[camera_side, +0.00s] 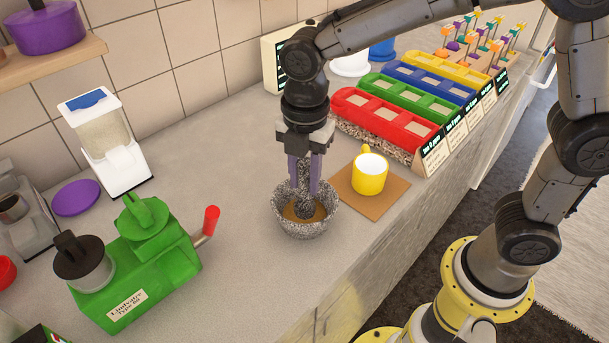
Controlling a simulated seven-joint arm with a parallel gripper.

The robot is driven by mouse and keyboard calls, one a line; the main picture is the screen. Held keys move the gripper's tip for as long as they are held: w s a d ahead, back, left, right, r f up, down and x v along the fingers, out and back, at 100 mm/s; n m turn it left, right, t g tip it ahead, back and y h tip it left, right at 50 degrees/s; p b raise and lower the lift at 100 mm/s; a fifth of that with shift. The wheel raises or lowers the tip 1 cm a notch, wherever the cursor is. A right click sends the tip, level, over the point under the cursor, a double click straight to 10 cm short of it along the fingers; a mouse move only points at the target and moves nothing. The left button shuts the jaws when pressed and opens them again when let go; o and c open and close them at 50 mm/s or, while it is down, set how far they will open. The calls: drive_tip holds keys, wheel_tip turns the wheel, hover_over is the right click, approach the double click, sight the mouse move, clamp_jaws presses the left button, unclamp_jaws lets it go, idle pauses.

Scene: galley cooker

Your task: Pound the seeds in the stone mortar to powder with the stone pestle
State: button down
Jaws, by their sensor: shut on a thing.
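The speckled grey stone mortar (304,229) stands upright on the counter near the middle of the view. Brownish contents (290,211) show inside it; whether they are whole seeds or powder I cannot tell. My gripper (304,180) points straight down above the mortar, its purple fingers shut on the speckled stone pestle (304,205). The pestle is upright with its lower end inside the bowl. Its tip is hard to make out, so I cannot tell how firmly it touches the contents.
A yellow mug (369,175) with white contents stands on a brown board (385,206) close right of the mortar. Colored bins, including a red one (385,122), line the back right. A green hand-cranked machine (150,265) stands left. The counter (235,185) between it and the mortar is clear.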

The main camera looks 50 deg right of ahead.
sight(305, 162)
drive_tip(key=shift+f, duration=0.55)
idle(0.9)
drive_tip(key=shift+r, duration=3.6)
